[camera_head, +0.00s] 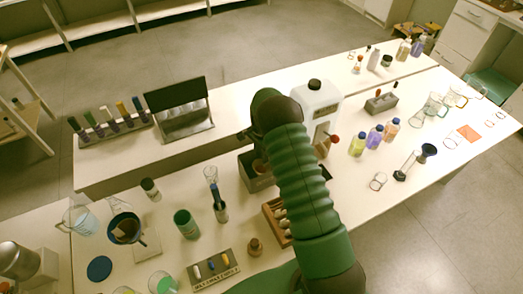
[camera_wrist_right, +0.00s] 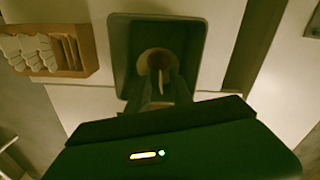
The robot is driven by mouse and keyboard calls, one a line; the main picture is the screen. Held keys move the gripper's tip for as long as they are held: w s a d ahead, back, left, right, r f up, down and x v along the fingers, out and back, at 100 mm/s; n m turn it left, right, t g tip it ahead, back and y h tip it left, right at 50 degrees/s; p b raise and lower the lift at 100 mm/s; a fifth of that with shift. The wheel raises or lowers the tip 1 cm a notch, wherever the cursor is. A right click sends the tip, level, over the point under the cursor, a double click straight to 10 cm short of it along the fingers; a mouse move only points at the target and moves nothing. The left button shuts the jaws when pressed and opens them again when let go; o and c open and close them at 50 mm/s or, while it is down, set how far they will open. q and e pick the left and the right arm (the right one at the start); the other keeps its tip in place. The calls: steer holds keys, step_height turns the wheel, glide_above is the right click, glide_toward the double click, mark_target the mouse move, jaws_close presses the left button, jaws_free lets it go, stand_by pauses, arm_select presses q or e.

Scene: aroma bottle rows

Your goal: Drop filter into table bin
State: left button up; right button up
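The table bin (camera_head: 262,184) is a dark grey open box in the middle of the table, partly covered by my right arm. It fills the upper middle of the right wrist view (camera_wrist_right: 121,55). A round, tan-brown filter (camera_wrist_right: 154,56) shows within the bin's outline; a small part of it shows in the head view (camera_head: 259,166). My right gripper (camera_wrist_right: 162,80) points into the bin opening, its two fingers beside the filter's lower end. I cannot tell whether they touch it or it rests on the bin floor. My left gripper is not in view.
A wooden box with upright pale slips (camera_wrist_right: 72,50) stands beside the bin. A white jug with a black cap (camera_head: 319,104) stands just behind my right arm. Bottles (camera_head: 375,137) are at right; a green cup (camera_head: 187,224) and a label tray (camera_head: 213,270) are at left and front.

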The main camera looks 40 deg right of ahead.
step_height(320, 180, up, 17)
steer(key=b, duration=0.2)
steer(key=shift+f, duration=0.2)
steer(key=s+a+f+n+t, duration=0.1)
steer(key=s+a+f+n, duration=0.1)
steer(key=s+a+n, duration=0.6)
steer(key=s+a+f+n+t, duration=0.1)
steer(key=s+a+n, duration=0.7)
steer(key=a, duration=1)
steer(key=shift+s+a+f+n+t+b, duration=0.3)
steer(key=shift+s+f+n+b, duration=0.15)
steer(key=shift+n, duration=0.65)
steer(key=shift+d, duration=0.3)
steer(key=shift+w, duration=0.1)
